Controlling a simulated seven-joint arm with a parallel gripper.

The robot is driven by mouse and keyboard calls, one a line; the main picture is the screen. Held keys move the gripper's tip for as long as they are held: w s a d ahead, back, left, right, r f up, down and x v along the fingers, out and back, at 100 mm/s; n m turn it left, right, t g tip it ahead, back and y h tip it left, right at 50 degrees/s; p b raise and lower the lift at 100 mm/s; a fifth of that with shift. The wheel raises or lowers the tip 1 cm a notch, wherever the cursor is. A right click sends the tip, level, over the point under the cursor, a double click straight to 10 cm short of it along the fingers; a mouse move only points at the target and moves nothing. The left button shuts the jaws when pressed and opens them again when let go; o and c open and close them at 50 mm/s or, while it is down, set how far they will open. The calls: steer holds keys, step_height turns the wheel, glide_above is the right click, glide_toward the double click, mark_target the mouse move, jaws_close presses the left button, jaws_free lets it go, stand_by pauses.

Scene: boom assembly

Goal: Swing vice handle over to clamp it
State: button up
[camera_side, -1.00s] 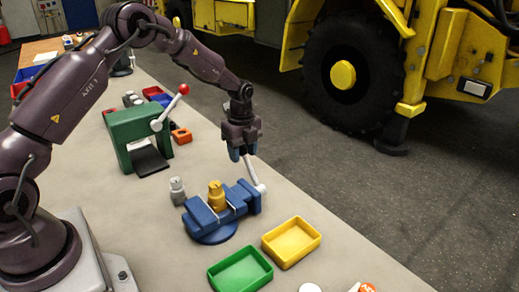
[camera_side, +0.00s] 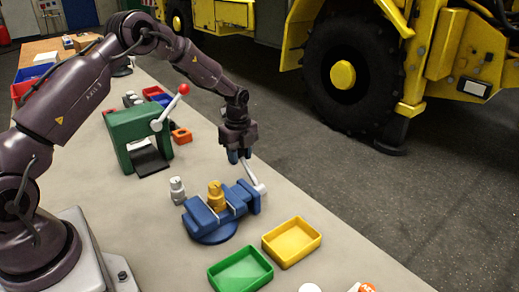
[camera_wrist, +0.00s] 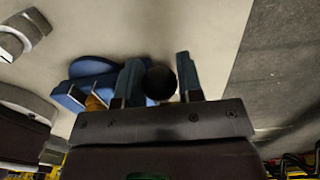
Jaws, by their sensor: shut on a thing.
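The blue vice (camera_side: 196,213) stands on the bench with a brass-coloured part (camera_side: 215,194) between its jaws. Its pale handle (camera_side: 252,174) rises from the right end of the vice, tilted up and left to my gripper (camera_side: 239,158). My gripper is shut on the handle's upper end, which the fingers hide in the side view. In the wrist view a dark round knob (camera_wrist: 160,82) sits between the two fingers of my gripper (camera_wrist: 160,75). Part of the blue vice (camera_wrist: 92,68) shows behind the left finger.
A grey part (camera_side: 177,190) stands left of the vice. A green press (camera_side: 127,137) with a red-knobbed lever is further back. A yellow tray (camera_side: 291,242) and a green tray (camera_side: 240,271) lie in front. The bench edge and a large yellow vehicle (camera_side: 440,60) are to the right.

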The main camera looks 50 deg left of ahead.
steer(key=shift+w+a, duration=0.1)
steer(key=shift+a+f, duration=0.55)
steer(key=shift+f, duration=0.3)
steer(key=o, duration=0.5)
steer(key=shift+c, duration=0.2)
steer(key=shift+d+r, duration=0.15)
steer(key=shift+r, duration=0.05)
steer(key=shift+c, duration=0.5)
